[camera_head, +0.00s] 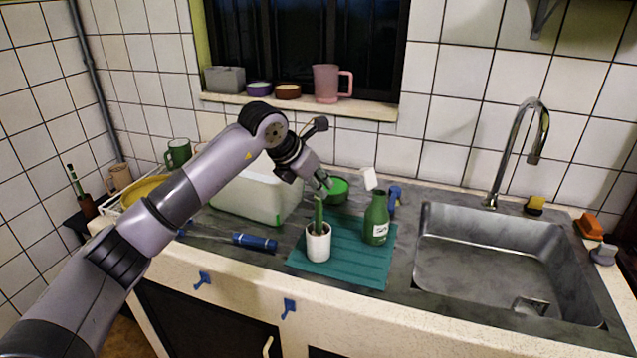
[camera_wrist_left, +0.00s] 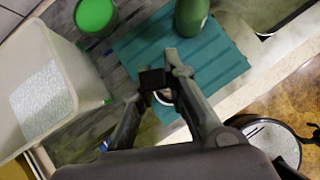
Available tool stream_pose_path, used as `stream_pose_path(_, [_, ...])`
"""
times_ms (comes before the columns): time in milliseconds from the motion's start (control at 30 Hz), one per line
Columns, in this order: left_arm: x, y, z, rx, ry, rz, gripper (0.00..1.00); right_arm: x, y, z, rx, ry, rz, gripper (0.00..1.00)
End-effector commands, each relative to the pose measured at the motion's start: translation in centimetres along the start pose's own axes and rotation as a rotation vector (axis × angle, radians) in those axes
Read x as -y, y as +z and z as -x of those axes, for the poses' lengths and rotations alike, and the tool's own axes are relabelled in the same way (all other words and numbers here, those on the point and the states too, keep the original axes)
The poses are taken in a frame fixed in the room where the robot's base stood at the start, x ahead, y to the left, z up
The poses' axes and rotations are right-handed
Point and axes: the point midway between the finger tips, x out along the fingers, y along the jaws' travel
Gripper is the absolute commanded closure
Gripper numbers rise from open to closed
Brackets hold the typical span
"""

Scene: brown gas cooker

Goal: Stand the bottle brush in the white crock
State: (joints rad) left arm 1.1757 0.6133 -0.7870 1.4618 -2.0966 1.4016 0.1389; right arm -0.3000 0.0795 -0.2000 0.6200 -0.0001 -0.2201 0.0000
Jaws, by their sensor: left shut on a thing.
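The white crock (camera_head: 318,248) stands upright on the teal mat (camera_head: 345,265). The green bottle brush (camera_head: 319,212) is upright, its lower end inside the crock's mouth and hidden by the wall. My left gripper (camera_head: 324,184) is above the crock, shut on the brush's upper end. In the left wrist view my left gripper (camera_wrist_left: 162,72) covers most of the crock, and a bit of white rim shows between the fingers. I cannot tell whether the brush touches the crock's bottom. My right gripper is in neither view.
A green bottle (camera_head: 376,220) stands right of the crock on the mat. A blue-handled tool (camera_head: 255,243) lies at left. The sink (camera_head: 500,255) is at right.

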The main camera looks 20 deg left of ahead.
Motion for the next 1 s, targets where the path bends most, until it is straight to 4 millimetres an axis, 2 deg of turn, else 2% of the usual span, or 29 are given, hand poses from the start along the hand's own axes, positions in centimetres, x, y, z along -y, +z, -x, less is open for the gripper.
stream_pose_path(400, [0.00, -0.57, -0.74, 0.000, 0.000, 0.000, 1.00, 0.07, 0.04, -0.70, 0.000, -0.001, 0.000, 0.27])
stream_pose_path(433, [0.00, -0.52, -0.68, 0.000, 0.000, 0.000, 0.86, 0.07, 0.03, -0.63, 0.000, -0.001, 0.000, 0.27])
stream_pose_path(700, [0.00, -0.50, -0.65, 0.000, 0.000, 0.000, 0.68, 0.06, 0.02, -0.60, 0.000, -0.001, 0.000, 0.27])
stream_pose_path(767, [0.00, -0.50, -0.65, 0.000, 0.000, 0.000, 0.64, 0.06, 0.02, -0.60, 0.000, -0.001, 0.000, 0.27])
stream_pose_path(1000, [0.00, -0.51, -0.66, 0.000, 0.000, 0.000, 0.62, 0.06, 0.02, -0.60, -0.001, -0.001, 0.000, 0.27])
